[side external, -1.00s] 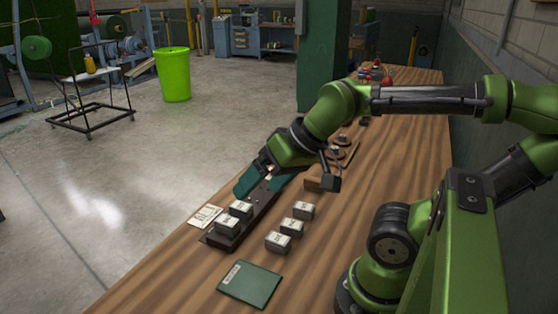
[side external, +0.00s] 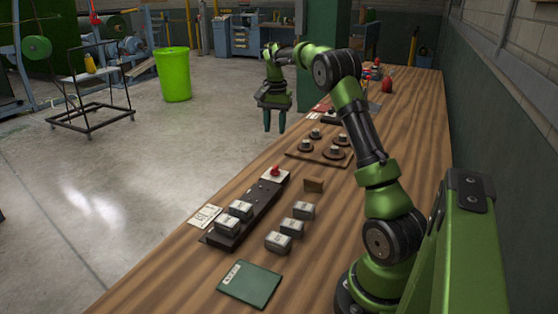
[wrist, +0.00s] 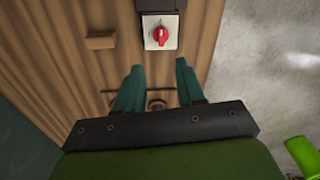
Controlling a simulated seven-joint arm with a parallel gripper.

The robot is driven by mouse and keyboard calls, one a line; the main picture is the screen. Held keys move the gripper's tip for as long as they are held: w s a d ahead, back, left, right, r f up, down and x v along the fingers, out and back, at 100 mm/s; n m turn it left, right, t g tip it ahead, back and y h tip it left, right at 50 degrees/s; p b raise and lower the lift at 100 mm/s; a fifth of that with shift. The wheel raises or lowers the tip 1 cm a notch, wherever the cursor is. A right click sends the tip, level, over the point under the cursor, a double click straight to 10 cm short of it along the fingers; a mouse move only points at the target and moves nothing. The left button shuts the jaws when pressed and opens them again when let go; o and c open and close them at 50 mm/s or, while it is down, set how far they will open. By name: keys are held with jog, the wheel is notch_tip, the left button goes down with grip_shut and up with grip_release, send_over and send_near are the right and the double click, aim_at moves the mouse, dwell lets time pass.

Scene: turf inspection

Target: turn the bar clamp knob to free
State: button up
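The red knob (side external: 275,171) sits on a white plate at the far end of a long dark bar (side external: 257,203) on the bench. In the wrist view the red knob (wrist: 160,37) shows from above on its white plate (wrist: 170,18), its handle running roughly up and down the picture. Any marks on the plate are too small to read. My gripper (side external: 274,129) is raised, fingers down, beyond the knob and apart from it. In the wrist view my gripper (wrist: 158,66) has its two green fingers spread with nothing between them.
Grey labelled blocks (side external: 285,243) stand on and beside the bar. A small wooden block (side external: 314,185) is right of the knob. A board (side external: 303,155) with several round pieces lies beyond. A green book (side external: 250,284) and white card (side external: 205,216) lie nearer.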

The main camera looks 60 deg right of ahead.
aim_at(275, 167)
jog(key=shift+m, duration=0.9)
jog(key=f, duration=0.9)
jog(key=d+f, duration=0.1)
jog(key=f, duration=0.4)
jog(key=shift+w+f, duration=0.25)
jog(key=shift+w, duration=0.05)
grip_shut()
